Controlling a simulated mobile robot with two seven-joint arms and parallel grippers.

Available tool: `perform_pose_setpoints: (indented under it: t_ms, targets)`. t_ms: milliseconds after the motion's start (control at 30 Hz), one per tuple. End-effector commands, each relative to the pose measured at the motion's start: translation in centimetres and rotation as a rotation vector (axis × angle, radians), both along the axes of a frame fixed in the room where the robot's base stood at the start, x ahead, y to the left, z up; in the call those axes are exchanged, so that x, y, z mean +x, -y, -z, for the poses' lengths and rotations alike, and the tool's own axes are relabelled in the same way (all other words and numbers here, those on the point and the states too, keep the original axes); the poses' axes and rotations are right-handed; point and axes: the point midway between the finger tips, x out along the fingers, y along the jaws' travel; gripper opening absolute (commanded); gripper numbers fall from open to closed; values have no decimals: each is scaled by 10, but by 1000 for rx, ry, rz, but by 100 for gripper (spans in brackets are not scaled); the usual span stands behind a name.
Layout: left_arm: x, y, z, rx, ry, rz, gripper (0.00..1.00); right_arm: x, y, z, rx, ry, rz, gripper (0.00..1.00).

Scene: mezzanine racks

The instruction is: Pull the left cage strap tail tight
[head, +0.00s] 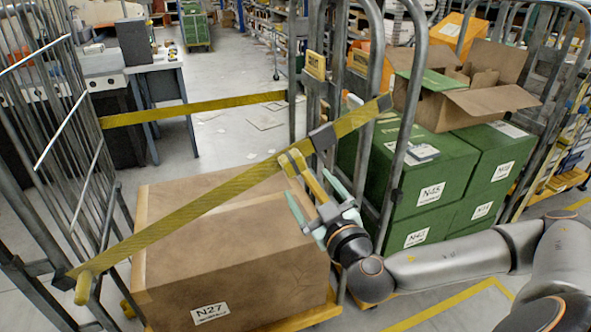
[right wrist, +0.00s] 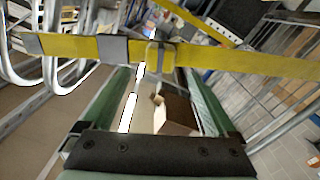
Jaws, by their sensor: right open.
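A yellow strap (head: 215,193) runs slantwise across the front of the left cage (head: 75,140), over a brown carton marked N27 (head: 235,235). Near its upper right end it passes a grey buckle (head: 322,137), which also shows in the right wrist view (right wrist: 113,50). A short yellow tail piece with a looped end (head: 296,160) hangs by the strap, left of the buckle. My right gripper (head: 309,184) is open, its green fingers on either side of this piece. In the right wrist view the yellow loop (right wrist: 160,57) lies between the fingertips; contact cannot be told. My left gripper is not in view.
A second yellow strap (head: 190,109) spans the cage's back. A workbench (head: 150,70) is behind on the left. Open floor (head: 235,65) lies beyond the cage.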

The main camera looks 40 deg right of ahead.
Motion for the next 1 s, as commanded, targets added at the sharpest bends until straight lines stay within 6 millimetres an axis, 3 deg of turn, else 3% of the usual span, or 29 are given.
perform_pose_setpoints:
  t_ms: [200,400,867,1000]
  targets:
    - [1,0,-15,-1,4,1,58,43,10,-5,1,4,2,92]
    - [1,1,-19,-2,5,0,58,68,16,-2,1,1,1,92]
    - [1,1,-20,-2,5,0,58,77,18,-1,0,-1,-1,92]
    - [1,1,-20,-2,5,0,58,77,18,-1,0,-1,-1,77]
